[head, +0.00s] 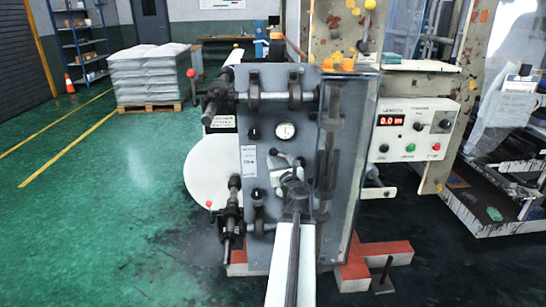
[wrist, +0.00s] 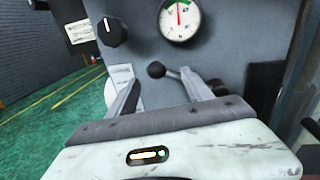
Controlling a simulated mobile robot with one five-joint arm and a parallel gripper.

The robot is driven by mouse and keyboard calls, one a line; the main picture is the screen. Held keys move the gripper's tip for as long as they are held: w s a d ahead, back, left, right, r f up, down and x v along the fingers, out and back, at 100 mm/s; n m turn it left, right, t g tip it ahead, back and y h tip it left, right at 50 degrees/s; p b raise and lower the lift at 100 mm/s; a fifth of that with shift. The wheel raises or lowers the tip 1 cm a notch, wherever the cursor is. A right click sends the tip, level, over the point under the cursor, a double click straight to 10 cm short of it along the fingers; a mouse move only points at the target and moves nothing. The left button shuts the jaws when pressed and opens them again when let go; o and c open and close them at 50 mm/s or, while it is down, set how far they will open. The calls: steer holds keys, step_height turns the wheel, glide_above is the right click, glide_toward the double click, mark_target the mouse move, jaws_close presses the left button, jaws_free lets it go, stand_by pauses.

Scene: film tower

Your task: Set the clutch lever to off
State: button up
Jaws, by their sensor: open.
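In the head view my gripper (head: 287,166) is in front of the panel (head: 270,92), hiding most of the lever area.
A round gauge (head: 285,131) and a black rotary knob (head: 254,132) sit above my gripper. A white label (head: 248,162) is on the panel's left; its text is unreadable. A control box (head: 415,130) reading 0.0 m is at right. Rollers project left. Green floor is free at left.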

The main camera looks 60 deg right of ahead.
mark_target(275, 153)
steer(key=x, duration=0.7)
steer(key=shift+w+d+f, duration=0.1)
steer(key=shift+w+d, duration=0.2)
steer(key=shift+a, duration=0.1)
steer(key=shift+c, duration=0.3)
